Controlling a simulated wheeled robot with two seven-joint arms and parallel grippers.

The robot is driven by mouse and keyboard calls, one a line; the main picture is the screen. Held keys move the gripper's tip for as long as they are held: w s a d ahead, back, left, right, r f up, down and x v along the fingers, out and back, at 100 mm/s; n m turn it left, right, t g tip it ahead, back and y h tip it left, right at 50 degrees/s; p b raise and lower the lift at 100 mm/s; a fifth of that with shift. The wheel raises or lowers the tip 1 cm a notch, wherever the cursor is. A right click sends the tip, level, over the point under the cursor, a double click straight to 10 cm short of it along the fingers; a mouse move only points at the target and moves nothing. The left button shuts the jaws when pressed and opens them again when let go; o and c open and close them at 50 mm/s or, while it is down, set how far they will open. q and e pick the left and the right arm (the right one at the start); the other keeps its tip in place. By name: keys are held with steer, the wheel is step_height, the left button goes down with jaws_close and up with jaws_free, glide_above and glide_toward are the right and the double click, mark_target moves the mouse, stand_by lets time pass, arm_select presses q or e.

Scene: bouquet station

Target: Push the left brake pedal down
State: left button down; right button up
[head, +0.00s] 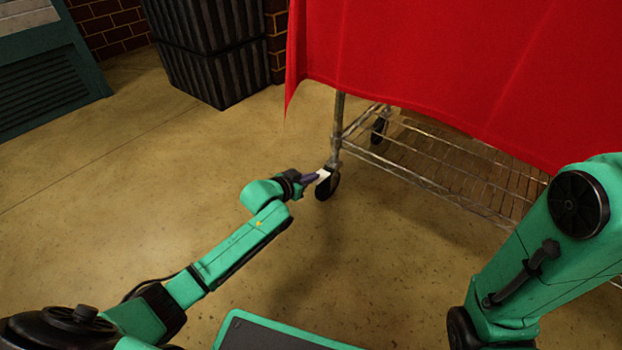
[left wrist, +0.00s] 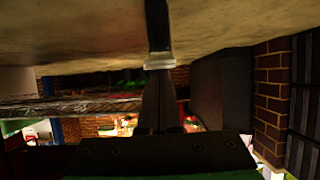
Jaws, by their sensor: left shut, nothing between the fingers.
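The left brake pedal (head: 323,176) is a small pale tab on the black caster wheel (head: 327,188) at the cart's near left leg. In the left wrist view, which shows the floor at the top, the pedal (left wrist: 158,62) is a pale band at the fingertips, with the dark wheel (left wrist: 157,28) beyond it. My left gripper (head: 311,179) is shut and empty, its tips at the pedal; I cannot tell whether they press on it. Its dark fingers also show in the left wrist view (left wrist: 158,78). My right gripper is out of view.
The cart has a wire lower shelf (head: 440,160) and a red cloth (head: 430,70) hanging over it. Another caster (head: 379,130) stands farther back. A dark ribbed bin (head: 215,50) is by the brick wall, and a teal cabinet (head: 45,65) is at upper left. The floor left of the cart is clear.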

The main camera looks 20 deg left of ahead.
arm_select(q)
steer(key=f+p, duration=0.1)
steer(key=s+f+p, duration=0.1)
steer(key=f+p, duration=0.1)
steer(key=shift+a, duration=0.2)
stand_by(0.4)
steer(key=shift+r, duration=0.1)
steer(key=shift+r+p, duration=0.75)
steer(key=shift+p, duration=0.15)
